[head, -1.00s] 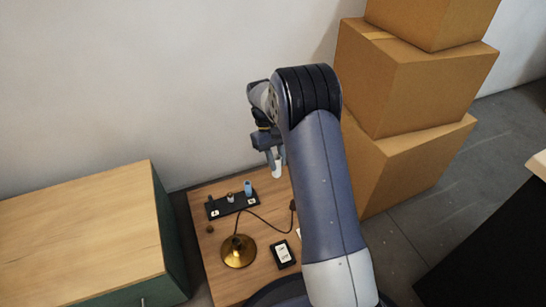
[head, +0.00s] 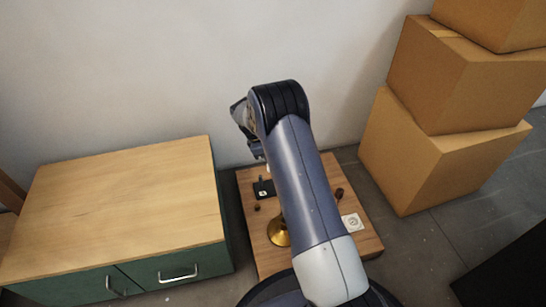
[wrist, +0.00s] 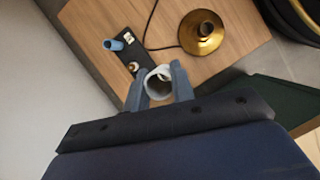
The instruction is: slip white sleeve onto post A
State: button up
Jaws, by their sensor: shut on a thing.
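The white sleeve (wrist: 150,75) is in my gripper (wrist: 158,88), between the two fingers in the wrist view, and I look into its open end. A black strip (wrist: 142,54) lies beyond it on the wooden board. The strip carries a blue sleeve (wrist: 115,45), a white label (wrist: 129,38) and a small pale post (wrist: 134,66) close to the held sleeve. I cannot read which post is A. In the head view my gripper (head: 256,150) is partly behind my arm, above the strip (head: 263,189); the arm hides the strip's right part.
A brass lamp base (wrist: 201,32) with a dark cable stands on the board (head: 343,172); it also shows in the head view (head: 278,233). A white square plate (head: 352,222) lies at the right. A green cabinet (head: 120,205) stands left, and stacked cardboard boxes (head: 445,130) right.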

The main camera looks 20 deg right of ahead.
aim_at(260, 176)
jog(key=shift+w+a+f+n+t+y, duration=0.35)
jog(key=shift+w+f+n+t, duration=0.6)
jog(key=shift+w+f+n, duration=1.1)
jog(key=shift+w+a+f+n+t+y, duration=0.4)
jog(key=shift+w+f+n+t, duration=0.7)
jog(key=shift+f+n, duration=1.65)
jog(key=shift+w+a+f+n+t+y, duration=0.35)
jog(key=shift+w+f+n+t, duration=0.4)
jog(key=shift+w+f+n, duration=1.7)
jog(key=shift+n, duration=0.75)
jog(key=shift+s+f+b, duration=0.2)
jog(key=shift+f+b, duration=0.6)
jog(key=shift+f, duration=0.2)
jog(key=shift+s+f+b, duration=0.2)
jog(key=shift+f+b, duration=0.55)
jog(key=shift+f, duration=0.25)
jog(key=shift+s+f+b, duration=0.2)
jog(key=shift+f+b, duration=0.6)
jog(key=shift+f, duration=1)
jog(key=shift+f, duration=0.2)
jog(key=o, duration=1)
